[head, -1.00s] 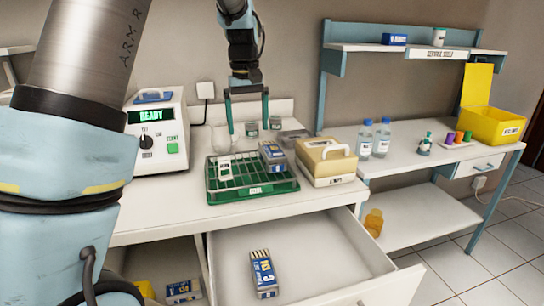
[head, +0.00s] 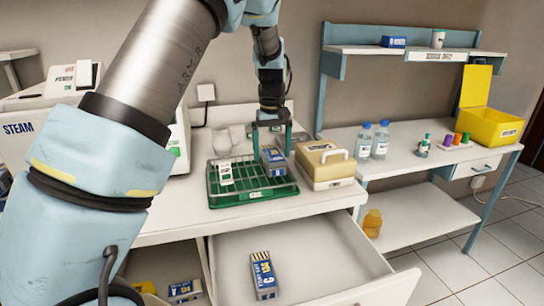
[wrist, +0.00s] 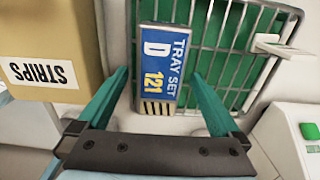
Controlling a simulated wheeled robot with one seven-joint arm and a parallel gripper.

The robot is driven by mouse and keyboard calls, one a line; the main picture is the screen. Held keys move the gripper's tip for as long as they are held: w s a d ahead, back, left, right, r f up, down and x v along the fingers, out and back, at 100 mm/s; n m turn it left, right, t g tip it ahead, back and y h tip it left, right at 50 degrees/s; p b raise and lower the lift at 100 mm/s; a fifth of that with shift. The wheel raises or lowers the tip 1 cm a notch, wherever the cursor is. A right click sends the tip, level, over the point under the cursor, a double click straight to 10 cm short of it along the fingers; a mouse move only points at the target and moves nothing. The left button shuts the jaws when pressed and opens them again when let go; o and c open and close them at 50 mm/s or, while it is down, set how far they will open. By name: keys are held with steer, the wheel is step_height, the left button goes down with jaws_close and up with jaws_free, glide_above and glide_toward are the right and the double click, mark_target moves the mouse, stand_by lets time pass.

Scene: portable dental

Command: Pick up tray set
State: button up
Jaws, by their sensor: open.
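A blue and grey box (head: 272,160) stands at the right end of the green wire rack (head: 225,197) on the counter. In the wrist view the box (wrist: 160,58) reads "TRAY SET D 121". My gripper (head: 271,141) is open just above and behind this box. In the wrist view its teal fingers (wrist: 160,85) lie on either side of the box's lower end, with gaps; nothing is held. A similar blue and white box (head: 264,277) lies in the open drawer (head: 310,245). Another blue box (head: 186,290) sits low at left.
A tan box marked "STRIPS" (wrist: 42,62) stands close beside the tray set; it shows with a handle in the head view (head: 325,168). A white card (head: 225,172) stands in the rack's left part. A side table (head: 440,160) at right holds bottles and a yellow bin (head: 492,124).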

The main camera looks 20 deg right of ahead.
steer(key=shift+f, duration=0.8)
steer(key=shift+c, duration=0.2)
steer(key=c, duration=1.5)
steer(key=shift+r, duration=0.1)
jaws_close()
steer(key=shift+r, duration=0.1)
